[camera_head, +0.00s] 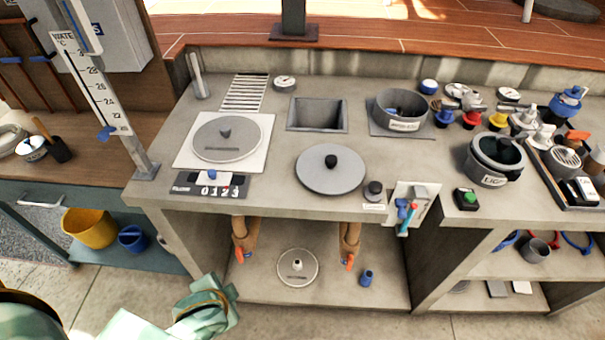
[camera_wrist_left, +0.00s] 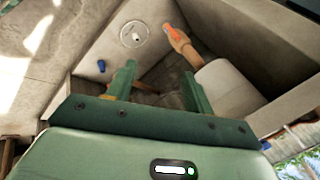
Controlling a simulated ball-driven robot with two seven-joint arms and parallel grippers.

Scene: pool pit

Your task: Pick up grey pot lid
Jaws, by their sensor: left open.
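Several round grey lids are in the head view. One with a black knob (camera_head: 318,178) lies flat on the counter, and one with a grey knob (camera_head: 210,143) lies on a white board. A paler lid with a light knob (camera_head: 288,275) lies on the low shelf under the counter; what looks like this lid is in the left wrist view (camera_wrist_left: 127,38). I cannot tell which is meant. My left gripper (camera_wrist_left: 158,72) is open and empty, apart from the lids; its green arm (camera_head: 205,308) shows low at left in the head view. My right gripper is not seen.
On the counter are a sink (camera_head: 318,127), a pot (camera_head: 401,125), a lidded pot (camera_head: 488,179) and crowded small items at right. Yellow bucket (camera_head: 90,228) stands at left.

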